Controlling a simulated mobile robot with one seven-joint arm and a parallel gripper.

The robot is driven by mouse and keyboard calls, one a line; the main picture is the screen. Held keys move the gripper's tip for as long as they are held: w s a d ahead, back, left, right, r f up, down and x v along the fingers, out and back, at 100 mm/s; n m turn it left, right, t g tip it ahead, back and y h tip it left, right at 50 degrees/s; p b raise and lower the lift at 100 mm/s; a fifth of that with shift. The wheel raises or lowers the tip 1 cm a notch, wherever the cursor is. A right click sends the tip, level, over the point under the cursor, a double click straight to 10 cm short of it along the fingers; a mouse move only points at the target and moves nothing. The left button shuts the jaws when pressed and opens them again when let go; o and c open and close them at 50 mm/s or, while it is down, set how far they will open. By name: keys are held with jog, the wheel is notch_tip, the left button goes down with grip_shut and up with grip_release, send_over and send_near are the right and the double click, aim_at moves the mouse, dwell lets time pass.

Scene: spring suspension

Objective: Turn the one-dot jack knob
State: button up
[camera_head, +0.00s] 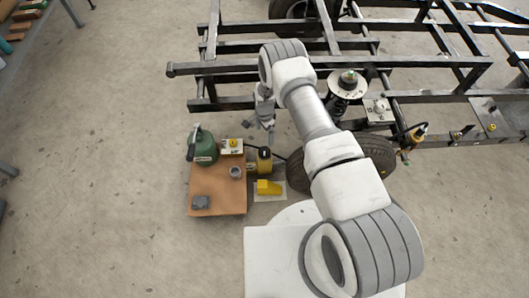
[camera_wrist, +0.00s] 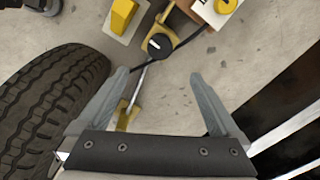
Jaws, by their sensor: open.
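In the wrist view a round black knob (camera_wrist: 159,44) with a light mark sits on a yellow jack (camera_wrist: 149,20). The jack shows in the head view (camera_head: 263,161) at the right edge of the brown board. I cannot make out any dots on the knob. My gripper (camera_wrist: 158,75) is open and empty. Its fingertips lie just below the knob in the wrist picture, apart from it. In the head view my gripper (camera_head: 268,128) hangs above the floor beyond the jack. A bar (camera_wrist: 135,92) shows between the fingers.
A tyre (camera_wrist: 50,110) stands close on the left in the wrist view. A white box with a yellow knob (camera_wrist: 228,5) is at upper right. A yellow block (camera_wrist: 123,15) lies nearby. In the head view a green can (camera_head: 204,150) stands on the board (camera_head: 218,182), and the black frame (camera_head: 225,67) spans behind.

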aim_at(264, 150)
notch_tip(264, 150, down, 16)
jog(key=b, duration=0.6)
jog(key=c, duration=1.4)
